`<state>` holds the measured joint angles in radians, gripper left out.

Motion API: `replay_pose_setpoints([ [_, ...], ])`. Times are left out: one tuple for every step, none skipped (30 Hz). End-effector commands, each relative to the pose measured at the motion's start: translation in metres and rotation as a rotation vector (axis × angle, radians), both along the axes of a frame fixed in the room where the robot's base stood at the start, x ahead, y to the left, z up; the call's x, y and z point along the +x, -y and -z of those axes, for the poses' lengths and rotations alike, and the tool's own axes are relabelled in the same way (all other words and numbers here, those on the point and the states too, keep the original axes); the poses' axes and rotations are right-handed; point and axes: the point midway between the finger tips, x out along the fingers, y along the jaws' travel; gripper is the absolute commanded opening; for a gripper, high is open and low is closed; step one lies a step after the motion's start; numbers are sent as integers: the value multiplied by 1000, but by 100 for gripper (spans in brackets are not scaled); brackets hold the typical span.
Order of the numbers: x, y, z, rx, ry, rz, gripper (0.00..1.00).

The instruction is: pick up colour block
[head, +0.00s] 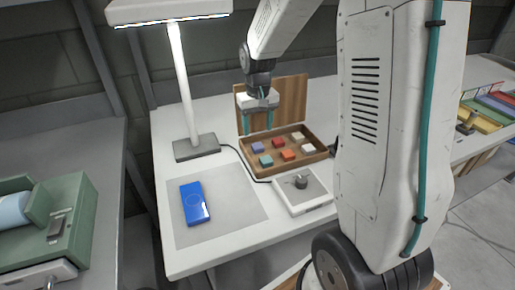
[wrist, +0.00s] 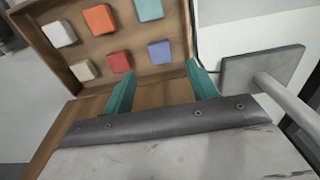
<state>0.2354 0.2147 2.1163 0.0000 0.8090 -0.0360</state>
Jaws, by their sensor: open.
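Several colour blocks lie in two rows in a shallow wooden box (head: 322,153). In the head view they are a purple block (head: 257,147), a teal block (head: 265,160), a red block (head: 278,142), an orange block (head: 288,155) and two pale blocks (head: 297,136) (head: 308,148). My gripper (head: 257,132) is open and empty, above the box's back left part. In the wrist view my gripper's fingers (wrist: 160,69) point towards the box; the purple block (wrist: 160,52) shows just beyond the gap between them, apart from both.
The box's raised wooden lid (head: 290,97) stands behind my gripper. A lamp (head: 186,85) stands to the left on a grey base. A blue device (head: 194,203) lies on a grey mat (head: 235,212). A white unit with a knob (head: 303,199) sits in front of the box.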

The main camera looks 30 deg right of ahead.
Motion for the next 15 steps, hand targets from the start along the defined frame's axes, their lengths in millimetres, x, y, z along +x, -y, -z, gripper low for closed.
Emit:
replay_pose_setpoints([
  [-1, 0, 7, 1, -5, 1, 58],
  [-1, 0, 10, 1, -5, 1, 58],
  [-1, 0, 15, 1, -4, 1, 58],
  [-1, 0, 18, 1, -4, 1, 58],
  [-2, 0, 21, 1, -4, 1, 58],
  [-2, 0, 26, 1, -4, 1, 58],
  [-2, 0, 30, 1, -4, 1, 58],
  [-3, -1, 34, 1, -5, 1, 58],
  [-3, -1, 41, 1, -5, 1, 58],
  [-4, -1, 46, 1, -6, 1, 58],
  [-4, -1, 51, 1, -7, 1, 58],
  [-4, -1, 56, 1, -5, 1, 58],
  [-4, -1, 60, 1, -5, 1, 58],
  [-4, -1, 63, 1, -5, 1, 58],
  [-4, -1, 66, 1, -3, 1, 58],
])
